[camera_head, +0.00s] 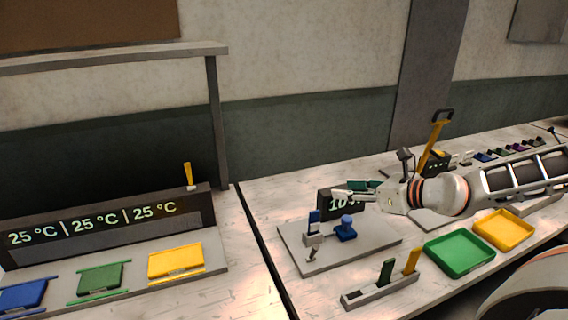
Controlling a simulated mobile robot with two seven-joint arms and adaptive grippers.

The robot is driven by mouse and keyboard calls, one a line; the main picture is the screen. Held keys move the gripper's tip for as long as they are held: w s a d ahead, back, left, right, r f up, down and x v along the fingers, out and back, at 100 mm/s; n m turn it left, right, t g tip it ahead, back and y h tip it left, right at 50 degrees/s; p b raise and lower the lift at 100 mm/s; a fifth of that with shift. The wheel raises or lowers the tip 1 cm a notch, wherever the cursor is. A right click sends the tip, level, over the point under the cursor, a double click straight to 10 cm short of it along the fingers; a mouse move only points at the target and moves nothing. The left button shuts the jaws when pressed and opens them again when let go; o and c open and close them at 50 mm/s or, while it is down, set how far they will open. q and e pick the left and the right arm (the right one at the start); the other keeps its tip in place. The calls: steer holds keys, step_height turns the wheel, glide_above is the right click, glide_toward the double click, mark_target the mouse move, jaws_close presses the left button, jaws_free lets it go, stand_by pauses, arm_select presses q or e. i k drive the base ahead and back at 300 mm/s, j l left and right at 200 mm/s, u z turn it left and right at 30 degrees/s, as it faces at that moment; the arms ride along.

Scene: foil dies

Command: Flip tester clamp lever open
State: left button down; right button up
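The tester is a grey base plate (370,256) on the right bench with a small dark display (328,201), partly hidden by my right gripper. On the plate stands a clamp with an upright blue lever (314,216) on a light block. A round blue knob (346,230) is beside it. My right gripper (342,191) reaches in from the right, above and behind the knob, in front of the display and apart from the blue lever. Dark green shows at its fingers; I cannot tell whether it is pad or a held thing. My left gripper is not in view.
A green tray (460,254) and a yellow tray (503,230) lie at the right. A holder (380,291) with green and yellow upright pieces is in front. A yellow lever (432,145) rises behind my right arm. A temperature station (110,226) stands left.

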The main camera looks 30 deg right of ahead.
mark_target(315, 247)
steer(key=k+l, duration=0.2)
steer(key=k, duration=0.3)
steer(key=k+l, duration=0.2)
steer(key=k, duration=0.25)
